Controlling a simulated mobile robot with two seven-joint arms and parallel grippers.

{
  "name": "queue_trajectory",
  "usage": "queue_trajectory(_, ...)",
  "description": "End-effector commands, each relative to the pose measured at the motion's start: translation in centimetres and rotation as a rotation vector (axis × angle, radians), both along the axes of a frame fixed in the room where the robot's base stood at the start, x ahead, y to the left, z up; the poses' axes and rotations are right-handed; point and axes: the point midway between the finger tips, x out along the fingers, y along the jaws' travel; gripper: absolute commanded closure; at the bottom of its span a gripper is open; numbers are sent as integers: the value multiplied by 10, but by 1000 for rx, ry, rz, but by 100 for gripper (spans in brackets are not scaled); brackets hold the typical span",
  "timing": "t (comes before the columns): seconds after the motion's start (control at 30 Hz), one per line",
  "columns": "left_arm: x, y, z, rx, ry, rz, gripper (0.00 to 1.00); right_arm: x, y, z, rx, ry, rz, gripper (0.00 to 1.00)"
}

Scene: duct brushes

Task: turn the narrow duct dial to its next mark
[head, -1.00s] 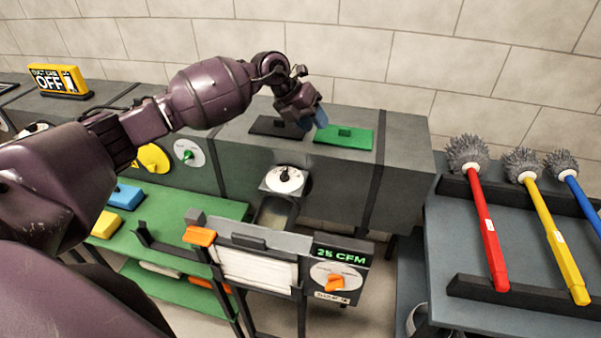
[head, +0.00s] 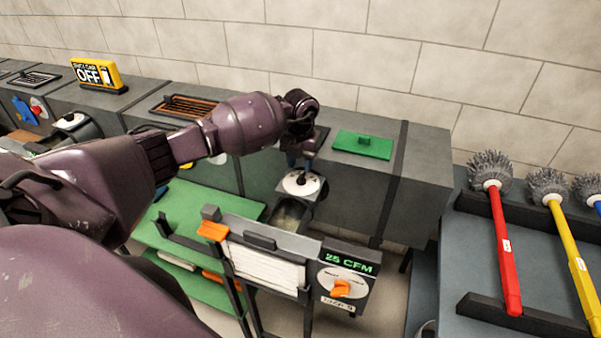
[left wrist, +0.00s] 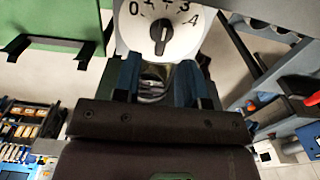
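The narrow duct dial (head: 301,185) is a white round face with a black knob, on the front of the grey duct. In the left wrist view the dial face (left wrist: 188,40) shows 0, 3 and 4; its top is cut off. Its black knob (left wrist: 160,36) has a pale line pointing up, between 0 and 3; the exact mark is cut off. My left gripper (head: 301,163) is just above the dial in the head view. In the left wrist view its blue fingers (left wrist: 158,78) are apart, with nothing between them, short of the knob. My right gripper is not in view.
A green plate (head: 362,146) lies on the duct top. Below stand a green shelf (head: 190,210) and a panel reading 25 CFM (head: 345,275) with an orange knob. Brushes, including a red one (head: 505,250), lie on a rack at right. An OFF sign (head: 95,74) stands at left.

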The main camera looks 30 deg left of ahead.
Motion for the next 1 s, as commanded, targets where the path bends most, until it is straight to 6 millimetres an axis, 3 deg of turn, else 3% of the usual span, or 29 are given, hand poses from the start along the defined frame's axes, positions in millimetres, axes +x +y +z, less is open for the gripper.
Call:
queue_trajectory(0.3, 0, 0, -38, -1, 1, 0, 62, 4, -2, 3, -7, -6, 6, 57)
queue_trajectory(0.7, 0, 0, -43, -1, -1, -1, 62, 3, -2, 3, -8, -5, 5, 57)
queue_trajectory(0.93, 0, 0, -43, -1, -1, -1, 97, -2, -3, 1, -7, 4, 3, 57)
queue_trajectory(1.0, 0, 0, -43, -1, -1, -1, 100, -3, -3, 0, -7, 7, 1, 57)
